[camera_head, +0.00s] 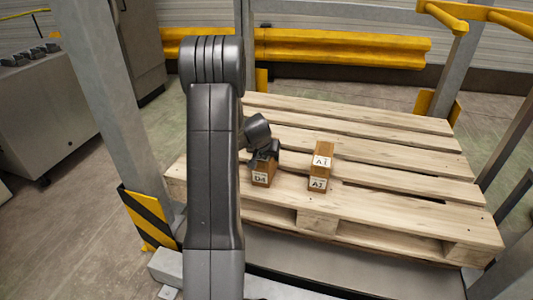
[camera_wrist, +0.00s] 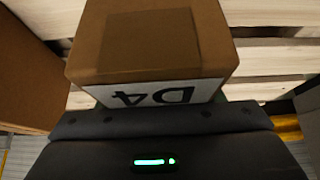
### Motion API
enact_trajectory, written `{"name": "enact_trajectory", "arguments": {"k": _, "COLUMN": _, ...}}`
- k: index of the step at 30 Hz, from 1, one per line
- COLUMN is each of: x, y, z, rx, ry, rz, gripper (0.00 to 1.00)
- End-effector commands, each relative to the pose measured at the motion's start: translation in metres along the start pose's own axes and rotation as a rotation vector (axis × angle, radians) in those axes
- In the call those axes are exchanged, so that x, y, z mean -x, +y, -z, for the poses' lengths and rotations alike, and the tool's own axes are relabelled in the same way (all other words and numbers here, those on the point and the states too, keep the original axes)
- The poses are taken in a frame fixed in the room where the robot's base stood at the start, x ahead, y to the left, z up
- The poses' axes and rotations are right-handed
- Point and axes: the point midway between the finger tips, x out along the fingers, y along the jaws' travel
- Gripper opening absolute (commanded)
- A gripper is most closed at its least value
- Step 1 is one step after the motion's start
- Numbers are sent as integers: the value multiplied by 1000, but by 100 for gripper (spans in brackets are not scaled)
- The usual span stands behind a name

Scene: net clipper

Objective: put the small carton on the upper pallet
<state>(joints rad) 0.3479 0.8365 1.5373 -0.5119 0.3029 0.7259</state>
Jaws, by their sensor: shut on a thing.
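The small carton (camera_head: 262,173) is brown with a white label reading D4. It is at the left part of the wooden pallet (camera_head: 390,165) in the head view, upright, at or just above the slats; I cannot tell if it touches them. My gripper (camera_head: 265,153) is shut on the carton from above. In the wrist view the carton (camera_wrist: 150,45) fills the upper middle, label toward my gripper (camera_wrist: 155,110). The fingertips are largely hidden by the carton.
Two stacked brown cartons labelled A1 (camera_head: 323,155) and A7 (camera_head: 318,183) stand just right of the held carton. A grey upright post (camera_head: 110,90) with a striped guard (camera_head: 150,218) stands left. The pallet's right and back slats are clear. A yellow rail (camera_head: 340,48) runs behind.

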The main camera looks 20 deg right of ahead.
Motion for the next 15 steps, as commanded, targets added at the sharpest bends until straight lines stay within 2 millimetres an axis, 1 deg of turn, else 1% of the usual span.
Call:
{"name": "enact_trajectory", "arguments": {"k": 1, "x": 3, "y": 0, "z": 3, "rx": 0, "ry": 6, "rz": 2, "gripper": 0}}
{"name": "enact_trajectory", "arguments": {"k": 8, "x": 0, "y": -1, "z": 2, "rx": 1, "ry": 6, "rz": 2, "gripper": 0}}
{"name": "enact_trajectory", "arguments": {"k": 9, "x": -1, "y": 0, "z": 0, "rx": 1, "ry": 0, "rz": 0, "gripper": 64}}
{"name": "enact_trajectory", "arguments": {"k": 12, "x": -1, "y": 0, "z": 0, "rx": 1, "ry": 0, "rz": 0, "gripper": 82}}
{"name": "enact_trajectory", "arguments": {"k": 15, "x": -1, "y": 0, "z": 0, "rx": 1, "ry": 0, "rz": 0, "gripper": 82}}
